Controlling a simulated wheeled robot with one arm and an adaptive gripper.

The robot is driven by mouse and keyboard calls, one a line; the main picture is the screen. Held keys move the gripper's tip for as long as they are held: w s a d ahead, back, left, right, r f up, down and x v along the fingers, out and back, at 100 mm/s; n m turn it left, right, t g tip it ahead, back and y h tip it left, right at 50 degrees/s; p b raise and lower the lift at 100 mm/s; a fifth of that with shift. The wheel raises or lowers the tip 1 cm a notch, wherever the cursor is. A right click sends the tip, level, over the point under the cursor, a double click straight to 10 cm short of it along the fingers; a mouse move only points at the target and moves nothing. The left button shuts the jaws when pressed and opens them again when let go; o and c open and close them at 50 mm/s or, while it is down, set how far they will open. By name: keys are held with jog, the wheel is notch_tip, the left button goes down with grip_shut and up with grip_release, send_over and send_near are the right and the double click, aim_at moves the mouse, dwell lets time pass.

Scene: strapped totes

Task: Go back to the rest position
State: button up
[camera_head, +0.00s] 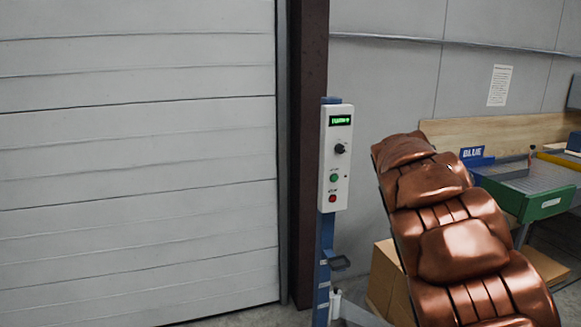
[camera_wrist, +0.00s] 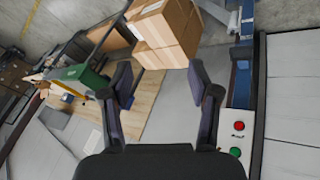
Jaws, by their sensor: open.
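My gripper (camera_wrist: 160,84) shows in the wrist view with its two dark fingers spread apart. Nothing is between the fingers. The wrist view is turned, so the scene looks tilted. The gripper cannot be made out in the head view.
A control post with a green display (camera_head: 340,121) and buttons stands beside a dark column and a closed shutter door (camera_head: 140,160). Cardboard boxes (camera_head: 381,284) stand low behind it; they also show in the wrist view (camera_wrist: 165,32). A workbench with a green-edged tray (camera_head: 545,204) is at the right.

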jog(key=s+a+f+g+y, duration=0.1)
jog(key=s+a+f, duration=0.2)
jog(key=s, duration=1.2)
jog(key=s+a+f+n+g+y, duration=0.1)
jog(key=s+a, duration=0.4)
jog(key=s, duration=1)
jog(key=s+a+f+g+y, duration=0.2)
jog(key=s+a+f, duration=0.3)
jog(key=s, duration=1)
jog(key=shift+s+n+g+y, duration=0.15)
jog(key=shift+n+g+y, duration=0.2)
jog(key=shift+g, duration=0.35)
jog(key=shift+f, duration=0.1)
